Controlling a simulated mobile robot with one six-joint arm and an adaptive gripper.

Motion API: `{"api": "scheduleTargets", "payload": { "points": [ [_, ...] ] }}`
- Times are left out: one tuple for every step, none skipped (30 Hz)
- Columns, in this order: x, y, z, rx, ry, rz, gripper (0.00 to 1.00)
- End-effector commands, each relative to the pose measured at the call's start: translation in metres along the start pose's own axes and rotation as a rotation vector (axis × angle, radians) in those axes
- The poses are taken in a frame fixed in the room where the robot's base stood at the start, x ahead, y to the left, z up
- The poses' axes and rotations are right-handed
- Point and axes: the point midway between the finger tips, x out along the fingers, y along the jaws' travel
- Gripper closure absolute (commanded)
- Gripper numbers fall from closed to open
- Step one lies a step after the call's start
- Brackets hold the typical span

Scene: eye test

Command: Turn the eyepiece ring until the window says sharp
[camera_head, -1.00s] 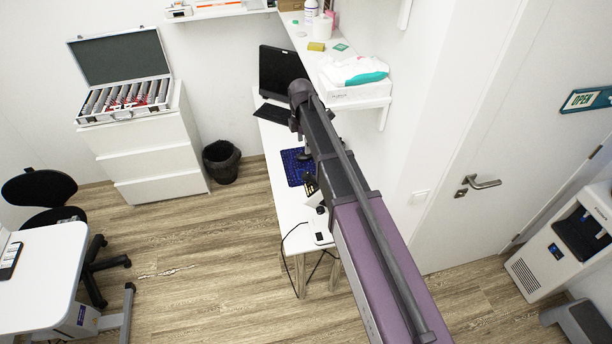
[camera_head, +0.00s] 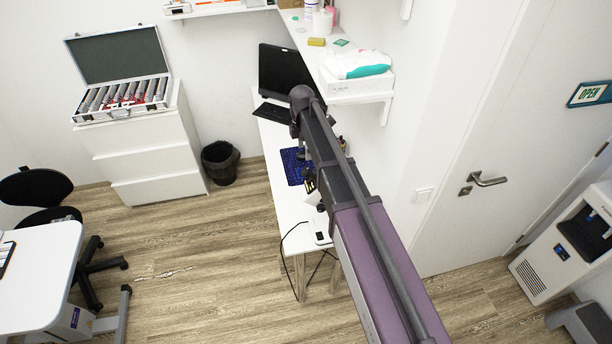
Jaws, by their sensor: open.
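My arm crosses the picture from the bottom right to a dark joint above the white desk (camera_head: 287,205). It covers much of the desk's right side. I cannot make out my gripper; the arm seems to hide it. A small white device with a black top (camera_head: 319,228) stands at the desk's near end, partly behind my arm. Small dark and yellowish parts (camera_head: 309,187) show beside the arm, too small to name. I cannot make out an eyepiece ring or a window with a reading.
A blue mat (camera_head: 294,168), keyboard (camera_head: 271,112) and black monitor (camera_head: 283,72) are on the desk. A shelf (camera_head: 385,98) juts out above its right side. A black bin (camera_head: 220,163) stands left.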

Motion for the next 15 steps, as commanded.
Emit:
{"api": "scheduleTargets", "payload": {
  "points": [
    [0.008,0.000,0.000,0.000,0.000,0.000,0.12],
    [0.010,0.000,0.000,0.000,0.000,0.000,0.12],
    [0.013,0.000,0.000,0.000,0.000,0.000,0.12],
    [0.015,0.000,0.000,0.000,0.000,0.000,0.12],
    [0.018,0.000,0.000,0.000,0.000,0.000,0.12],
    [0.021,0.000,0.000,0.000,0.000,0.000,0.12],
    [0.023,0.000,0.000,0.000,0.000,0.000,0.12],
    [0.025,0.000,0.000,0.000,0.000,0.000,0.12],
    [0.028,0.000,0.000,0.000,0.000,0.000,0.12],
    [0.030,0.000,0.000,0.000,0.000,0.000,0.12],
    [0.033,0.000,0.000,0.000,0.000,0.000,0.12],
    [0.036,0.000,0.000,0.000,0.000,0.000,0.12],
    [0.038,0.000,0.000,0.000,0.000,0.000,0.12],
    [0.040,0.000,0.000,0.000,0.000,0.000,0.12],
    [0.043,0.000,0.000,0.000,0.000,0.000,0.12]
  ]
}}
